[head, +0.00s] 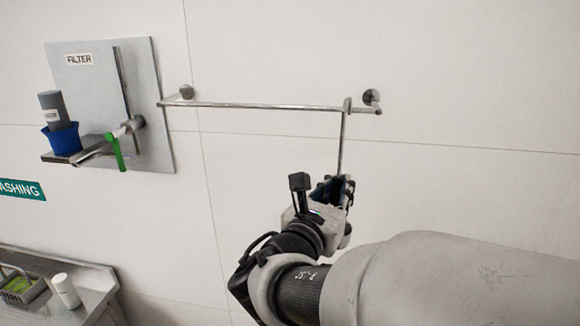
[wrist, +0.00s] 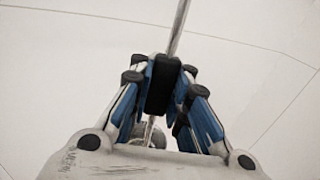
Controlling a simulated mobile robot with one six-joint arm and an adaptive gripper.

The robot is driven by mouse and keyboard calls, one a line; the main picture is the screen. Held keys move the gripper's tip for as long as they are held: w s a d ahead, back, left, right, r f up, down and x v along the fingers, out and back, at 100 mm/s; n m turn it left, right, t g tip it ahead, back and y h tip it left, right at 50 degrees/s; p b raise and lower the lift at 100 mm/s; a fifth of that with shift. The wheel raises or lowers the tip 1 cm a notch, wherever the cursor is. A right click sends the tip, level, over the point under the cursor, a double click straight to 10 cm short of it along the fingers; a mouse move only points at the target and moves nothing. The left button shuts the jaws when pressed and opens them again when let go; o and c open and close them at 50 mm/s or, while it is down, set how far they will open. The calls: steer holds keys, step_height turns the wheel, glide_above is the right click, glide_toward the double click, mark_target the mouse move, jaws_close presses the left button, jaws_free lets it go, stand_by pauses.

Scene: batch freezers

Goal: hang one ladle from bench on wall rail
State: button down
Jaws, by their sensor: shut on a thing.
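The wall rail (head: 260,106) is a thin metal bar fixed to the white tiled wall. The ladle (head: 341,145) is upright, with its hooked top at the rail near the rail's right end. I cannot tell whether the hook bears on the rail or is just over it. My gripper (head: 338,188) is shut on the ladle's handle below the rail. In the wrist view the gripper (wrist: 162,85) closes around the handle (wrist: 180,28). A rounded metal part, likely the bowl (wrist: 146,133), shows behind the fingers.
A grey filter panel (head: 150,75) with a green-handled tap (head: 117,150) and a blue cup (head: 63,138) is left of the rail. A metal bench (head: 90,278) with a white container (head: 65,290) and a basket (head: 22,288) is at lower left. The wall around the rail is clear.

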steer(key=w+d+f+b, duration=0.1)
steer(key=w+d+f, duration=0.1)
steer(key=w, duration=0.8)
steer(key=shift+w+f, duration=0.35)
steer(key=shift+f, duration=0.1)
stand_by(0.5)
steer(key=c, duration=1.4)
jaws_free()
steer(key=shift+c, duration=0.2)
